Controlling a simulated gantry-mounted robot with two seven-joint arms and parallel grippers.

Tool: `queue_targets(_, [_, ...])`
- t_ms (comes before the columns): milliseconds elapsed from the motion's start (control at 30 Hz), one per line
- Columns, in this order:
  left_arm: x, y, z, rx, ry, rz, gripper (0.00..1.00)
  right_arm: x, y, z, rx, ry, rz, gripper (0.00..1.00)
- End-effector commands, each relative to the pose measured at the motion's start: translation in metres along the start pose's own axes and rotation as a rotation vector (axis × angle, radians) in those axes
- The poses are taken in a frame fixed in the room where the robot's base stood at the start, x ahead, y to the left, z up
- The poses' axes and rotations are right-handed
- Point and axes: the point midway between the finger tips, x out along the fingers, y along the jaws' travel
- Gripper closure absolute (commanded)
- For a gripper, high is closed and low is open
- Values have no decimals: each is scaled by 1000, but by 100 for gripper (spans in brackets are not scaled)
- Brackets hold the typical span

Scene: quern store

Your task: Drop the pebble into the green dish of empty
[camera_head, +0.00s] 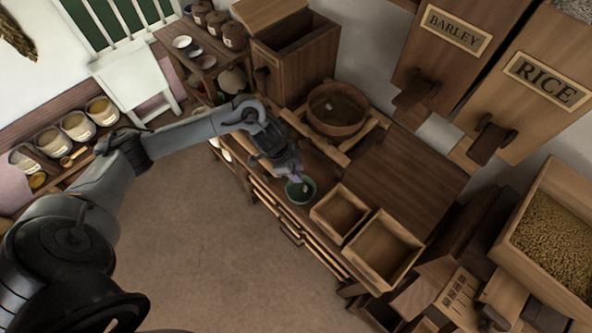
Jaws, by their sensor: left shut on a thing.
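The green dish (300,199) sits on the wooden bench near its front edge, left of two open wooden boxes. My left gripper (294,177) reaches in from the left and points down over the dish's back rim. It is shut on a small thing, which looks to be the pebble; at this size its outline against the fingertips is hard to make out. A small pale spot shows inside the dish, but I cannot tell what it is. My right gripper is not in view.
Two open wooden boxes (384,249) stand right of the dish. A round wooden tub (337,109) stands behind it on a frame. The bench top (410,170) right of the tub is clear.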

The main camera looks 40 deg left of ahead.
Motion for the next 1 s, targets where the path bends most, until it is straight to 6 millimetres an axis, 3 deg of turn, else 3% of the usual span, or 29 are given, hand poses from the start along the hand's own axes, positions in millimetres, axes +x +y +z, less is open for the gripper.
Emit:
queue_targets(67, [0,0,0,0,0,0,99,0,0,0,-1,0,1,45])
queue_targets(100, [0,0,0,0,0,0,66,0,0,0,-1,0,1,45])
queue_targets(267, [0,0,0,0,0,0,42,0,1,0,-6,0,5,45])
queue_targets(667, [-6,0,0,0,0,-1,41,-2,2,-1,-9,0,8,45])
queue_targets(1000, [-57,-1,-1,2,-1,-3,41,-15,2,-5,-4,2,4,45])
